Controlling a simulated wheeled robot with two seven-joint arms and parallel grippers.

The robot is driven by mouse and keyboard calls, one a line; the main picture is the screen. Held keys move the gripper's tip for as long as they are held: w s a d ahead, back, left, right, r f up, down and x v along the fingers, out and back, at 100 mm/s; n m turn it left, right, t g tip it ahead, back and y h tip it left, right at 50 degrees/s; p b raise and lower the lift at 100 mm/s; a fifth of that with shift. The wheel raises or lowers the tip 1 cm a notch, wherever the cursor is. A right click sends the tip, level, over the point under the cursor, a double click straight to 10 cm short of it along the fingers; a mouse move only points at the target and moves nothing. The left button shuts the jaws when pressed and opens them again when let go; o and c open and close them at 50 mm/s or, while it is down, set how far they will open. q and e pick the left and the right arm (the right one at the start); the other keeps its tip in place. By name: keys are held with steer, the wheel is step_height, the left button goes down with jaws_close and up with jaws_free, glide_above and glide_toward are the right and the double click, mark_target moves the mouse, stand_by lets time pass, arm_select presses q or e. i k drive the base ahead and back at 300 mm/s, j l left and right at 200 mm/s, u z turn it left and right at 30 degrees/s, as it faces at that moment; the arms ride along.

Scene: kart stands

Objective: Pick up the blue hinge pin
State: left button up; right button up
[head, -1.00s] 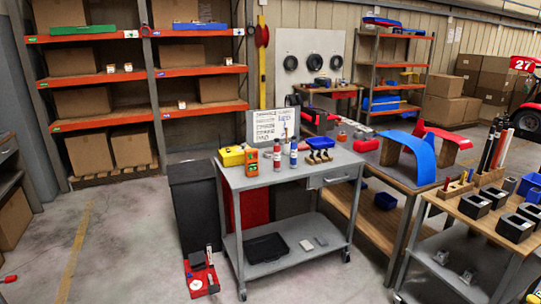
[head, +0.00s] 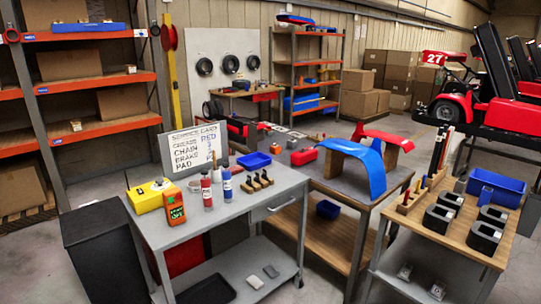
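Neither of my grippers shows in the head view. On the wooden-topped bench (head: 462,247) at the right, a small wooden holder (head: 412,197) stands near the left end with a few small upright pins in it. The pins are too small for me to tell for sure which one is the blue hinge pin. Taller dark and red rods (head: 438,160) stand upright just behind the holder.
Black square cups (head: 440,217) and a blue bin (head: 496,187) share that bench. A grey cart (head: 235,212) with bottles, an orange meter (head: 174,206) and a sign (head: 193,148) stands at left. A table with a blue curved panel (head: 362,165) stands between.

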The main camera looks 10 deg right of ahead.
mark_target(423, 184)
steer(key=i+l+z, duration=0.2)
steer(key=i+z, duration=0.55)
steer(key=z, duration=0.25)
steer(key=i+j+z, duration=0.1)
steer(key=i+z, duration=0.4)
steer(key=k, duration=0.1)
